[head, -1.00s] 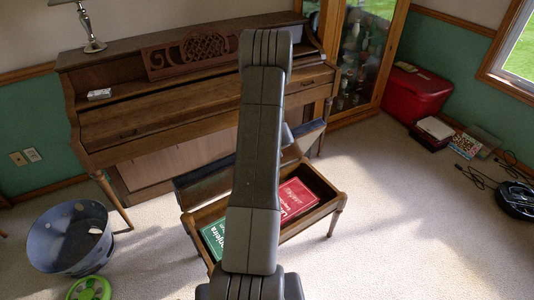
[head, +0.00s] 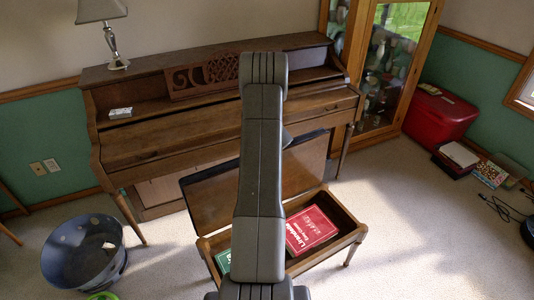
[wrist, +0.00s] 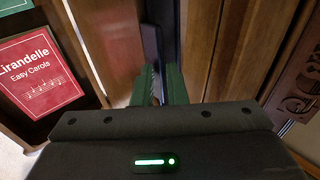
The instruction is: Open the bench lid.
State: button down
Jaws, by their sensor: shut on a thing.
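The piano bench stands in front of the piano, its open box (head: 338,245) holding a red music book (head: 312,228) and a green one (head: 222,260). The bench lid (head: 208,197) is raised along the piano side, steeply tilted, with its inner face towards me. My arm covers the lid's middle and hides my gripper in the head view. In the wrist view, my gripper (wrist: 160,88) is shut on the lid's edge (wrist: 152,48), seen as a thin dark strip. The red book (wrist: 38,75) shows at left there.
The upright piano (head: 200,140) is close behind the lid. A red chest (head: 440,115) and a glass cabinet (head: 385,70) are at back right.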

jog(key=shift+w+r, duration=0.1)
jog(key=c, duration=1.6)
grip_release()
jog(key=shift+o, duration=0.2)
jog(key=b+v, duration=0.2)
jog(key=v, duration=1.2)
jog(key=shift+c, duration=0.2)
